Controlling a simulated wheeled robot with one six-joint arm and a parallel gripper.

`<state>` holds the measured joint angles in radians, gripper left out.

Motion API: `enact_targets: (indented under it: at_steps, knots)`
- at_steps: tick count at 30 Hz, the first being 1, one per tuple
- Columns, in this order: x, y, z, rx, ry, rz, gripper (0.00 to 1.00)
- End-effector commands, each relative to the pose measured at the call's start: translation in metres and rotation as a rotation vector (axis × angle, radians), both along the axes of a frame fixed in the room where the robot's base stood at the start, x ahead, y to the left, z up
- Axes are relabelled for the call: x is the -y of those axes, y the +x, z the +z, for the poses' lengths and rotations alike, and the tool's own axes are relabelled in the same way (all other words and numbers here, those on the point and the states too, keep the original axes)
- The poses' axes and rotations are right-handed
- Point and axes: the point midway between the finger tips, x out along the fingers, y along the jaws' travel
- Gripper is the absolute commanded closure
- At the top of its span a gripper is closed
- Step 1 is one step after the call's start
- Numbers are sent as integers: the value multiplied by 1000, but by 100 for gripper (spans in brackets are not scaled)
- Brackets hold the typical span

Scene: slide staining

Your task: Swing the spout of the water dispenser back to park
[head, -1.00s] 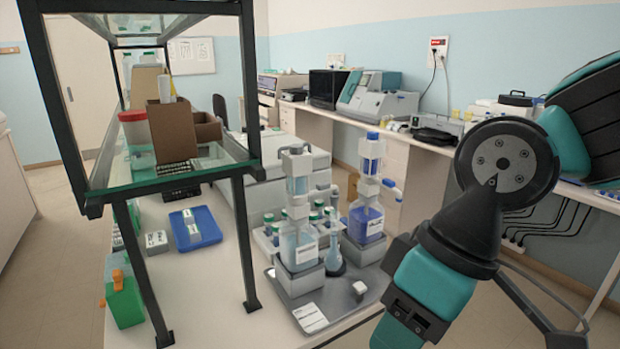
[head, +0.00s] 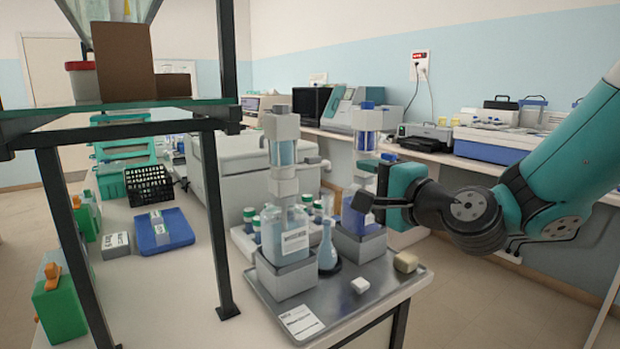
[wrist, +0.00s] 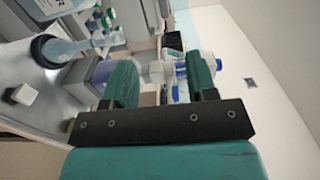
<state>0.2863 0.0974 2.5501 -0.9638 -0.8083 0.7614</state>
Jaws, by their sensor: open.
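Two bottle-top dispensers stand on a grey tray (head: 345,318). The left one (head: 284,232), with a grey top and pale blue liquid, has its spout (head: 318,163) pointing right, above a small flask (head: 327,250) with light blue liquid. The right one (head: 366,125), with a blue cap, holds violet-blue liquid; its spout (head: 388,157) also points right. I cannot read which label says water. My gripper (head: 362,202) is open and empty in front of the right dispenser's bottle, below its spout. In the wrist view the two green fingers (wrist: 160,80) stand apart with dispenser parts visible beyond.
Several capped bottles stand behind the dispensers. Open floor lies right of the bench.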

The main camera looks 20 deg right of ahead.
Motion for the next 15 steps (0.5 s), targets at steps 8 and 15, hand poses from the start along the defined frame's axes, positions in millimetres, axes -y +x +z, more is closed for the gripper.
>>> enact_targets:
  at_steps: [8,15]
  knots:
    - [-14,37,7,-1,5,2,48]
    - [-32,90,7,2,3,2,48]
